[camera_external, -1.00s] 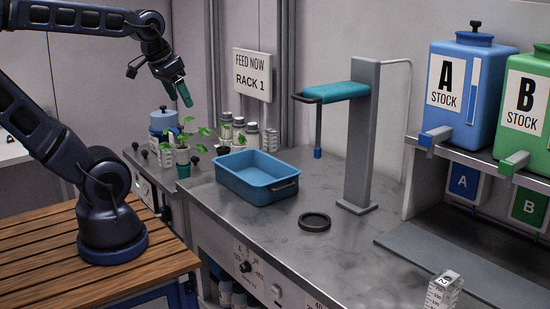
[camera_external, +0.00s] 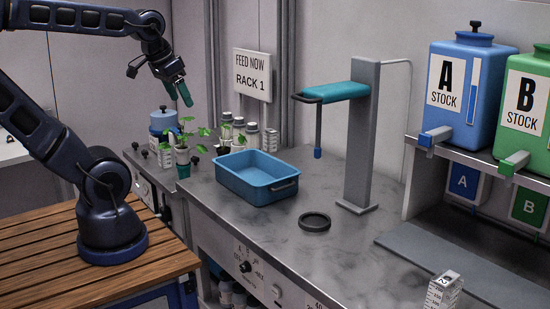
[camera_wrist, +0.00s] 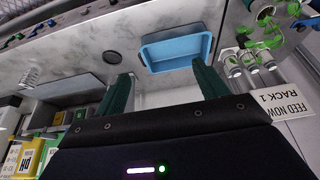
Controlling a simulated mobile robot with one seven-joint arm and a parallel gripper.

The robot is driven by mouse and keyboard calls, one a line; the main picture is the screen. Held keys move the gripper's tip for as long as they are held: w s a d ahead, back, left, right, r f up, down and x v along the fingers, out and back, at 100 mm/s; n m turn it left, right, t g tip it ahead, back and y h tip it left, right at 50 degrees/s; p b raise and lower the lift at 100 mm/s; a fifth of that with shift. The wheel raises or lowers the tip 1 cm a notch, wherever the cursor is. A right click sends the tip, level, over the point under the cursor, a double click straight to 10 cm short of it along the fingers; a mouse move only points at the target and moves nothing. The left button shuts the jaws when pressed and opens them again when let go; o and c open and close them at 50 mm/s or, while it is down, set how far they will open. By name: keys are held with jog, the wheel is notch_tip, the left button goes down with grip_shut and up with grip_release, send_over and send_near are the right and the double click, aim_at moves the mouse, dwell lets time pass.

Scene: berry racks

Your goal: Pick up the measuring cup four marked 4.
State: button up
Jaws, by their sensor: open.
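A clear measuring cup (camera_external: 444,291) with graduation marks stands at the right front edge of the steel counter; the digit on its top looks like 2. Small graduated clear vessels, one of them (camera_external: 165,156) left of the plants and another (camera_external: 270,138) behind the blue tray, may be measuring cups too; I cannot read their marks. I cannot make out a 4 on any of them. My gripper (camera_external: 159,88) is open and empty, high above the plants at the counter's left end. In the wrist view its two green fingers (camera_wrist: 164,70) are spread apart with nothing between them.
A blue tray (camera_external: 250,196) and a dark ring (camera_external: 314,222) lie on the counter. Potted plants (camera_external: 183,150) and white-capped bottles (camera_external: 252,134) stand at the left. A grey post (camera_external: 362,140) with a teal arm rises mid-counter. Stock tanks (camera_external: 470,90) stand right. The front middle is clear.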

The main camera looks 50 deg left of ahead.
jog(key=shift+o, duration=0.5)
jog(key=w+a+f+n+g, duration=0.1)
jog(key=w+a+f+n, duration=0.2)
jog(key=w+a+n, duration=0.7)
jog(key=w+a+f+n+g, duration=0.1)
jog(key=w+a+f+n, duration=0.2)
jog(key=w+a+n, duration=0.65)
jog(key=n+g, duration=0.3)
jog(key=n, duration=1.3)
send_near(166, 155)
jog(key=a, duration=0.3)
jog(key=f, duration=0.7)
jog(key=w+f, duration=0.1)
jog(key=f, duration=0.3)
jog(key=shift+d, duration=0.15)
jog(key=shift+c, duration=0.3)
